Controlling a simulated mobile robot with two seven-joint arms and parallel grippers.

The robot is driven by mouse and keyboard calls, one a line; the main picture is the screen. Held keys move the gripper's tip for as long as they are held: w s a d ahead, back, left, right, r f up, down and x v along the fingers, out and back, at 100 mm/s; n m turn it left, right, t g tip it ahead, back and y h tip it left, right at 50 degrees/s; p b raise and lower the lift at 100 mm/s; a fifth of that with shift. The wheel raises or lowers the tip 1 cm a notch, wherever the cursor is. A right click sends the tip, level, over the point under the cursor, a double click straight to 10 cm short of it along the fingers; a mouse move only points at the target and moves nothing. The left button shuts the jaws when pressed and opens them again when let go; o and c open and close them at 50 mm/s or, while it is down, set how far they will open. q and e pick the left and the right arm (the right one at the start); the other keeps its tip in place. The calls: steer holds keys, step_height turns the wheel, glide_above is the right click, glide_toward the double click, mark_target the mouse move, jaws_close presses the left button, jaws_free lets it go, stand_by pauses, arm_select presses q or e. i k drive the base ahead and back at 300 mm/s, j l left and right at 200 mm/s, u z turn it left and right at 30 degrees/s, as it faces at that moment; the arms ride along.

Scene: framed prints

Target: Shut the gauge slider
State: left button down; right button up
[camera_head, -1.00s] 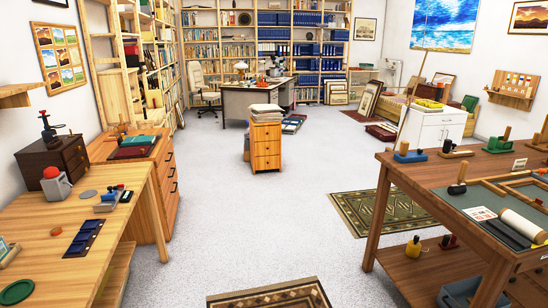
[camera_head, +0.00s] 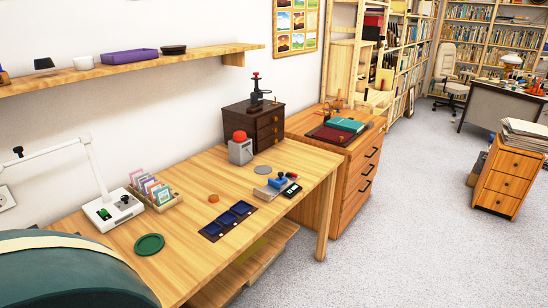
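A small device that looks like the gauge (camera_head: 290,190) lies near the front right edge of the wooden workbench (camera_head: 190,252). It has a dark part with a small light display, a blue block with a red piece and a black knob, and a pale block at its left end. At this size I cannot tell how far its slider stands open. Neither of my grippers is in view.
A dark blue compartment tray (camera_head: 228,221), an orange disc (camera_head: 213,198), a grey box with a red dome (camera_head: 240,149) and a green dish (camera_head: 149,244) share the bench. A large dark green rounded shape (camera_head: 80,275) fills the lower left.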

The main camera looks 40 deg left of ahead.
mark_target(276, 183)
steer(key=i+u, duration=0.35)
steer(key=i+l+u, duration=0.5)
steer(key=i+u, duration=0.15)
steer(key=i, duration=0.15)
